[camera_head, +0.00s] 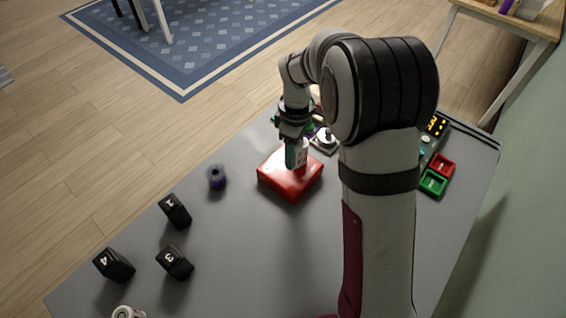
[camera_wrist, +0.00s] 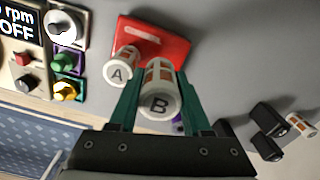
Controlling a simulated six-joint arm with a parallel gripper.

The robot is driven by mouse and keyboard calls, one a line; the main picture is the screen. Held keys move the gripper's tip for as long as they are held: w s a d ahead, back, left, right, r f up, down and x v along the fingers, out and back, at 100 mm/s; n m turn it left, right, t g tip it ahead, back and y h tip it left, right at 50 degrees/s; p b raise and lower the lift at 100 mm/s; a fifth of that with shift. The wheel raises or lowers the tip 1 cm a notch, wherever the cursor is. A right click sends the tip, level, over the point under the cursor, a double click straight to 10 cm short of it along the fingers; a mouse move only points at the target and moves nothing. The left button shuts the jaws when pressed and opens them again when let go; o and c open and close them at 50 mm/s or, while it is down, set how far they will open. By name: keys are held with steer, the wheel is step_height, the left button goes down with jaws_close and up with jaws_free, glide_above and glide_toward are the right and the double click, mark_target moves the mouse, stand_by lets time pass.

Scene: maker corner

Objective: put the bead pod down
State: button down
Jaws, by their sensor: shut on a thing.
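My gripper (camera_wrist: 160,103) is shut on a white bead pod marked B (camera_wrist: 160,97), which has orange windows and sits between the teal fingers. A second white pod marked A (camera_wrist: 120,68) is beside it, at the edge of the red block (camera_wrist: 168,42). In the head view my gripper (camera_head: 296,158) is over the red block (camera_head: 288,181), and a white pod (camera_head: 303,150) shows at the fingers; I cannot tell which one. Whether the held pod touches the block is hidden. A third white pod (camera_wrist: 301,124) lies to the right in the wrist view.
A control panel with knobs (camera_wrist: 62,27) is by the far edge.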

steer(key=a+f, duration=0.1)
steer(key=w+a, duration=0.1)
steer(key=shift+a+f, duration=0.35)
steer(key=shift+f, duration=0.05)
step_height(320, 180, down, 4)
steer(key=shift+w+a+f, duration=0.1)
steer(key=shift+f, duration=0.1)
steer(key=c, duration=0.6)
jaws_free()
